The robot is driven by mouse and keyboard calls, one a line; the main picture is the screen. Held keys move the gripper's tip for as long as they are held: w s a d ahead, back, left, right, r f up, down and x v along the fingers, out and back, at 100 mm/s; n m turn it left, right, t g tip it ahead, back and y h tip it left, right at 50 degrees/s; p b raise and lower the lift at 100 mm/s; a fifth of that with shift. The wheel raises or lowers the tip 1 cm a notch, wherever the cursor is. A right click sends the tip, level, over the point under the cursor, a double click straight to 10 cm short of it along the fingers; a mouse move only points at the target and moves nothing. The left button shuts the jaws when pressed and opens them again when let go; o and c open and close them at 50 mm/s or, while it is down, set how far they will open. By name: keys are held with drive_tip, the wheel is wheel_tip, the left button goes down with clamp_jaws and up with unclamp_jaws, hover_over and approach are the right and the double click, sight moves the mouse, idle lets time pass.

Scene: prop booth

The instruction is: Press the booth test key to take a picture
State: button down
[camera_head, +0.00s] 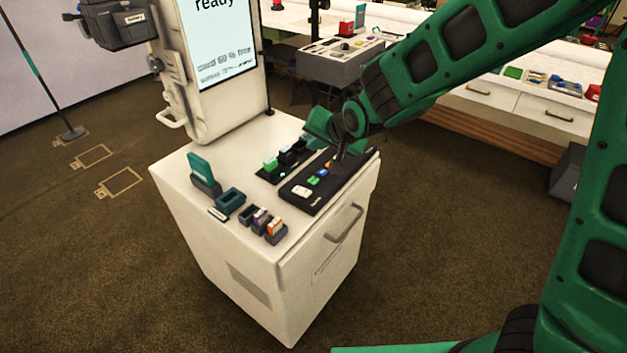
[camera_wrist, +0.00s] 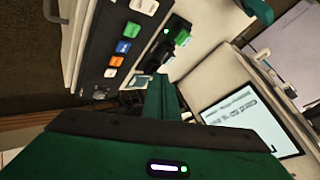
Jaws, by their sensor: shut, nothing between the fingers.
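A black key panel (camera_head: 308,196) lies on top of the white cabinet (camera_head: 185,180), with a row of coloured keys. The head view shows a white key (camera_head: 302,191), a green key (camera_head: 313,180) and a blue key (camera_head: 322,173). In the wrist view the orange key (camera_wrist: 117,61) also shows, with a small pale key (camera_wrist: 111,72) past it. The key labels are too small to read, so I cannot tell which is the test key. My gripper (camera_head: 338,160) is shut and empty, over the panel's far end. Whether it touches a key cannot be told.
A tall screen (camera_head: 215,45) reading "ready" stands at the cabinet's back. Small holders with coloured cartridges (camera_head: 274,226) and a teal upright piece (camera_head: 202,170) sit on the cabinet's left part. Another black strip of blocks (camera_head: 270,165) lies beside the panel. A handle (camera_head: 345,225) juts from the cabinet side.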

hover_over(316, 183)
drive_tip(key=shift+f, duration=4.4)
drive_tip(key=shift+f, duration=0.3)
drive_tip(key=shift+f, duration=0.4)
drive_tip(key=shift+r, duration=0.85)
